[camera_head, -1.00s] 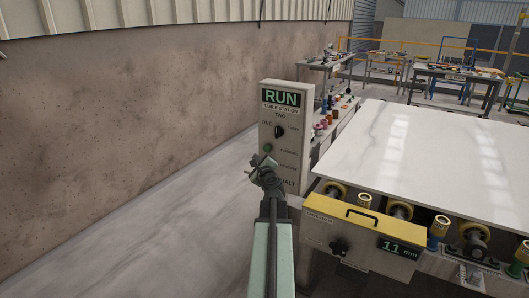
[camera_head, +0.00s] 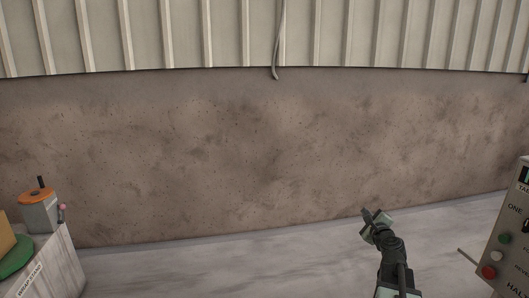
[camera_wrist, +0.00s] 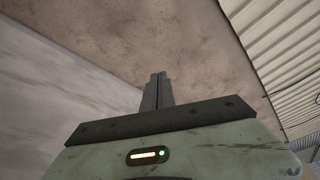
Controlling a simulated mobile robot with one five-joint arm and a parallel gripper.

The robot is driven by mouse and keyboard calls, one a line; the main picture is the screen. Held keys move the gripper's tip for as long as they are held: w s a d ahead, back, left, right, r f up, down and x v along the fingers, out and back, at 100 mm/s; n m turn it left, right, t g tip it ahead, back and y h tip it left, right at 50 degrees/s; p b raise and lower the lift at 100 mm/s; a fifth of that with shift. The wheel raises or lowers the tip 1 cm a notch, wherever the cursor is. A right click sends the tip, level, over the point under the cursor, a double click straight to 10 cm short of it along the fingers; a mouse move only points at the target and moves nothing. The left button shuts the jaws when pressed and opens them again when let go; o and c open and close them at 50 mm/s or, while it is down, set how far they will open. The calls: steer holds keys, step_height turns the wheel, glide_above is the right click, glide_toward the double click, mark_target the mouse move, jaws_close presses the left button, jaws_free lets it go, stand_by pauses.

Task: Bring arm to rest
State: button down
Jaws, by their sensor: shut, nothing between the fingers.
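My gripper (camera_head: 372,218) is at the lower right of the head view, on my dark, bent wrist. It is held up in front of the floor and the brown wall, clear of other things. In the wrist view its two grey fingers (camera_wrist: 157,90) stand together, shut, with nothing between them. The wall and floor lie beyond the fingertips.
A control box (camera_head: 508,245) with a red button and a lever stands at the right edge, right of my gripper. A wrap stand (camera_head: 55,265) with an orange-topped item (camera_head: 38,212) is at the lower left. The floor (camera_head: 230,265) between them is clear.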

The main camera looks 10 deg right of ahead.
steer(key=w+a+f+n+g+y+p, duration=0.1)
steer(key=a+f+n+g+y, duration=0.3)
steer(key=a, duration=0.8)
steer(key=w+a+n+t+y, duration=0.15)
steer(key=a+n, duration=0.35)
steer(key=a, duration=0.8)
steer(key=w+a+f+n+g+y+p, duration=0.1)
steer(key=a+f+n+g+y, duration=0.3)
steer(key=a, duration=0.8)
steer(key=s+a+f+n+g+p, duration=0.1)
steer(key=s+a+f+n+g, duration=0.25)
steer(key=s+a+n, duration=0.45)
steer(key=s+d+f+n+g+h, duration=0.2)
steer(key=s+d+f+n+g, duration=0.1)
steer(key=s, duration=0.3)
steer(key=s+d+f+n+g+h, duration=0.2)
steer(key=s+n+g+h, duration=0.1)
steer(key=s, duration=0.4)
steer(key=shift+d+f+n, duration=0.4)
